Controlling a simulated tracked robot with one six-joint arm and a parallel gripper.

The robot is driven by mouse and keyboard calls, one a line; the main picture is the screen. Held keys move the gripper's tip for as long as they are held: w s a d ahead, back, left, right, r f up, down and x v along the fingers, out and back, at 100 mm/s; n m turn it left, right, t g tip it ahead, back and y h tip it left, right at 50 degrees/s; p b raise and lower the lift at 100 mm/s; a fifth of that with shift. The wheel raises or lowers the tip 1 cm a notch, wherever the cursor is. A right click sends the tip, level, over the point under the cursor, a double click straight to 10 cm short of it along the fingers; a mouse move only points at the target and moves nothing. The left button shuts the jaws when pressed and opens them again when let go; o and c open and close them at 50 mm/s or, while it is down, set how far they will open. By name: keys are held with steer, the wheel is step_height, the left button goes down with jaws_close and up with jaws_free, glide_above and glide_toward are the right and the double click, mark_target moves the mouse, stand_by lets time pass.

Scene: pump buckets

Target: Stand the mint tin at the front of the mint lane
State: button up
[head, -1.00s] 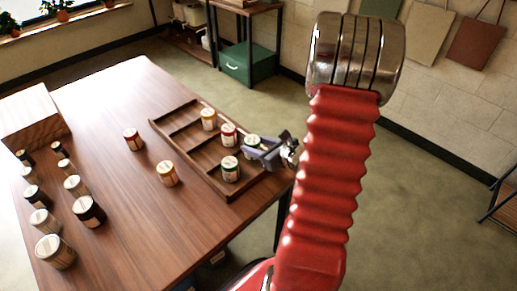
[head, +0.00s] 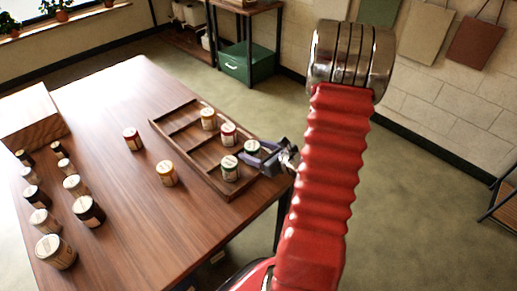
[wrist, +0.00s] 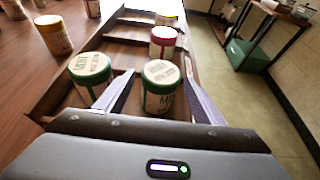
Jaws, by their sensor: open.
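A green-banded tin (head: 251,148) with a pale lid stands in the nearest lane of the wooden tray (head: 195,160), at its right end. My gripper (head: 262,155) is open, reaching from the right with a finger on each side of this tin. In the wrist view this tin (wrist: 160,88) appears upright between my spread fingers (wrist: 155,95); its base is partly hidden. A second green tin (head: 229,168) stands to its left in the same lane. Its lid reads MINT in the wrist view (wrist: 90,70). The two tins are apart.
A red tin (head: 228,134) and a yellow tin (head: 208,119) stand in farther lanes. Another yellow tin (head: 167,173) and a red tin (head: 132,139) stand on the table left of the tray. Several dark and white tins stand near a wooden block (head: 35,118).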

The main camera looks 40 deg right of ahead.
steer(key=shift+s+r, duration=0.1)
steer(key=shift+r, duration=0.05)
steer(key=v, duration=1.2)
stand_by(0.7)
